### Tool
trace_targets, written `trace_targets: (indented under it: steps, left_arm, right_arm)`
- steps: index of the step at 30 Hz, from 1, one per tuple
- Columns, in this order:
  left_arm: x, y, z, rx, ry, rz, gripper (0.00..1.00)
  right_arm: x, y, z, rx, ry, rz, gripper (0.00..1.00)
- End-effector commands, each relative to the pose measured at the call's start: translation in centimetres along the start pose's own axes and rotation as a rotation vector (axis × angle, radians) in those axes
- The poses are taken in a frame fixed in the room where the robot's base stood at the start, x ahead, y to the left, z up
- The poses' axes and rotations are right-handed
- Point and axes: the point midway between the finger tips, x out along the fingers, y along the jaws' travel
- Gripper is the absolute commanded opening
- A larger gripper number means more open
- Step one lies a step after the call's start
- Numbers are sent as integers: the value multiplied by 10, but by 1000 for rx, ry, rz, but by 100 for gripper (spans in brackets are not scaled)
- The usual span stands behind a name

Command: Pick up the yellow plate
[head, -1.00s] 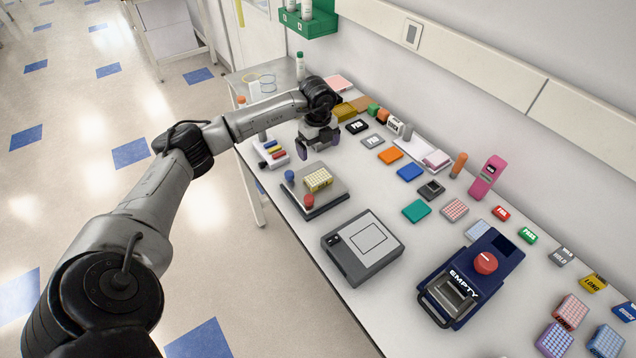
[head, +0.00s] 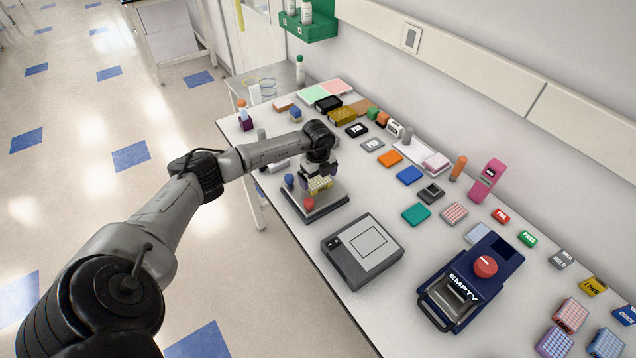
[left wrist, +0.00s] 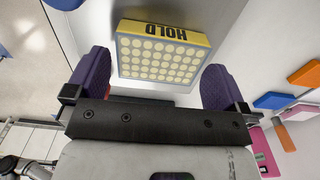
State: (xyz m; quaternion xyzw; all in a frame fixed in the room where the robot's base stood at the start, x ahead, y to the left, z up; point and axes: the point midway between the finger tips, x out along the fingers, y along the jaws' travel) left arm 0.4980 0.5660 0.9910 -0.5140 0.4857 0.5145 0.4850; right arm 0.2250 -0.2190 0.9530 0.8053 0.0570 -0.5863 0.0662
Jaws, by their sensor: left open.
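The yellow plate (head: 319,185) is a small block with a grid of pale round wells on top. It sits on a flat grey device (head: 330,204) with a blue knob and a red knob. In the left wrist view the yellow plate (left wrist: 160,55) shows the word HOLD on its side. My left gripper (head: 319,172) is over the plate, pointing down. In the left wrist view its purple fingers (left wrist: 158,82) are apart, one toward each side of the plate, with gaps between. I cannot tell its exact height above the plate. My right gripper is not in view.
A grey box with a square panel (head: 362,247) stands nearer on the table. A dark blue device labelled EMPTY (head: 471,278) with a red knob (head: 485,266) is to the right. Several coloured blocks line the wall side. Bare white tabletop lies between them.

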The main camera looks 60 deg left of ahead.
Motion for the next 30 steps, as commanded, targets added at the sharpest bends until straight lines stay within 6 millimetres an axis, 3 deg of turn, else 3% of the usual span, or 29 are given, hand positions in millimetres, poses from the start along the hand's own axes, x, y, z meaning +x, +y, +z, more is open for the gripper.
trace_targets:
  steps: [4, 13, 24, 30]
  left_arm:
    - [12, 0, 0, 0, 1, 0, 100]
    - [14, 0, 0, 1, 0, -1, 100]
    - [14, 0, 0, 1, 0, -1, 65]
    - [14, 0, 0, 1, 0, -2, 65]
  right_arm:
    - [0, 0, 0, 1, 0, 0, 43]
    - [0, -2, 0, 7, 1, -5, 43]
    - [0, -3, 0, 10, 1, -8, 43]
    - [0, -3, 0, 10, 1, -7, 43]
